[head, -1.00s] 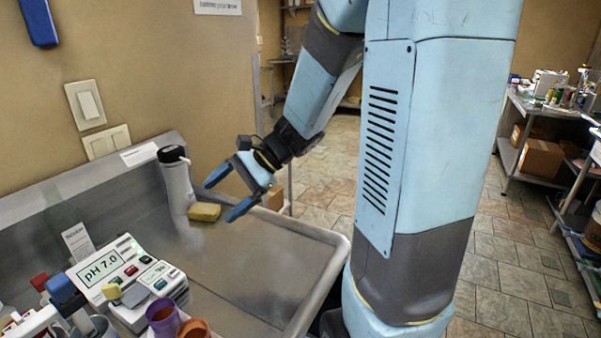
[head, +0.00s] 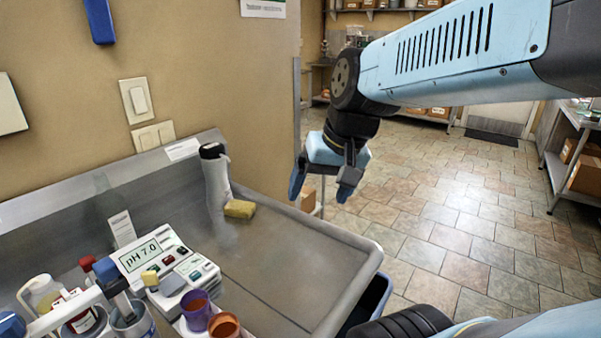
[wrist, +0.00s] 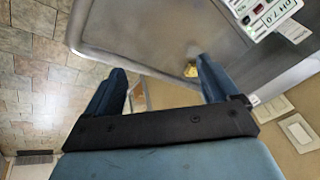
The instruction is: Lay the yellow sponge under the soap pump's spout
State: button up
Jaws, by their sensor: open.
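The yellow sponge (head: 240,209) lies on the grey metal counter, right at the foot of the soap pump (head: 215,182). The pump is a tall pale cylinder with a black top, standing upright near the wall. The sponge also shows small in the wrist view (wrist: 191,70), between my fingers. My gripper (head: 322,190) is open and empty, with its fingers pointing down. In the head view it is right of the sponge, out past the counter's edge and apart from it. The spout's exact shape is too small to tell.
The metal counter (head: 290,265) has a raised rim and clear room right of the sponge. A pH meter (head: 165,262), purple cup (head: 196,312), orange cup (head: 224,325) and several bottles crowd its front left. A blue bin (head: 372,300) stands beside it.

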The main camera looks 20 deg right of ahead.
jog(key=shift+n+t+h, duration=0.9)
jog(key=s+d+r, duration=0.2)
jog(key=shift+d+r, duration=0.3)
jog(key=shift+d, duration=0.05)
